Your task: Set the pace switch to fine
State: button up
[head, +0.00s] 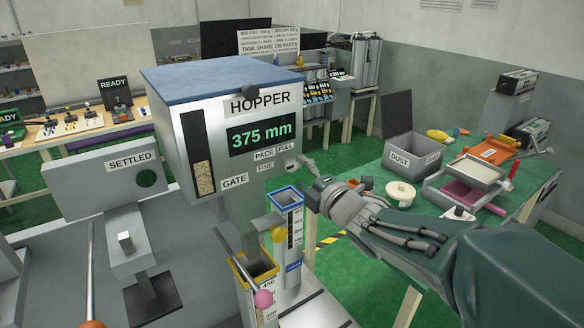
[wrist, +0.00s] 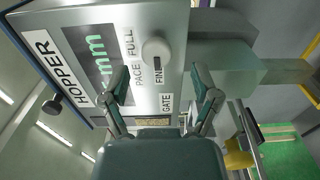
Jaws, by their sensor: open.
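The grey hopper box (head: 180,125) has a blue lid and a green display reading 375 mm. The pace switch (head: 292,164) is a small pale round knob on its front, beside the PACE, FULL and FINE labels. In the wrist view the knob (wrist: 156,51) lies ahead, between the fingertips. My gripper (head: 306,180) is open, close to the hopper front at the right. It also shows in the wrist view (wrist: 161,72), its fingers spread and holding nothing.
Below the hopper stand a blue-rimmed tube (head: 286,197) and a yellow-rimmed tube (head: 239,264). A pink ball (head: 263,299) on a rod is in front. A grey SETTLED panel (head: 100,178) stands at left, a DUST bin (head: 398,170) at right.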

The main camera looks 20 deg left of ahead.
jog(key=v, duration=0.7)
jog(key=shift+s+d, duration=0.15)
jog(key=shift+s, duration=0.15)
jog(key=shift+f, duration=0.1)
